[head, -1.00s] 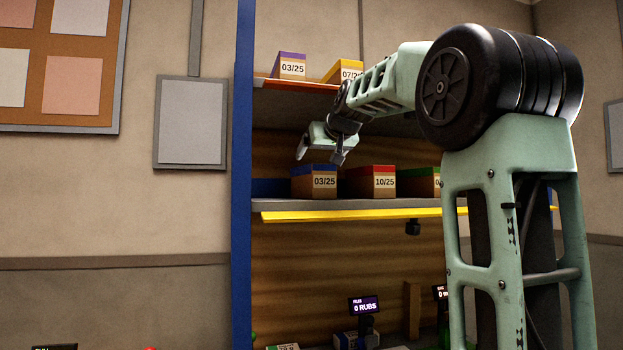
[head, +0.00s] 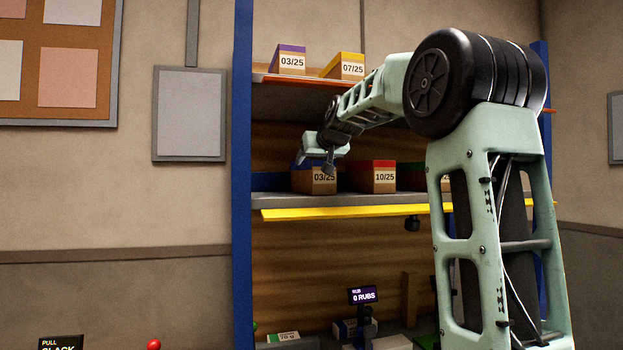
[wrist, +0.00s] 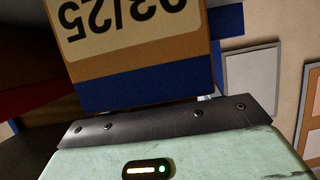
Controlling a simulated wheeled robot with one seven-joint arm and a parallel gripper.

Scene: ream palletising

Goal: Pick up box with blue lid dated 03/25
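The cardboard box with the blue lid (head: 313,181), labelled 03/25, stands on the middle shelf (head: 380,199) at its left end. My gripper (head: 315,162) is right above it with its fingers spread and pointing down; one finger overlaps the front of the lid in the picture. In the wrist view the box's label face (wrist: 135,30) and blue lid edge (wrist: 145,92) appear upside down, close to the gripper body. The fingertips are hidden there, and I cannot tell whether they touch the box.
A red-lidded box 10/25 (head: 371,178) stands close to the right, with a green-lidded box (head: 411,177) beyond it. A purple-lidded box also marked 03/25 (head: 290,61) and a yellow-lidded box 07/25 (head: 344,67) are on the upper shelf. A blue upright (head: 242,180) bounds the left.

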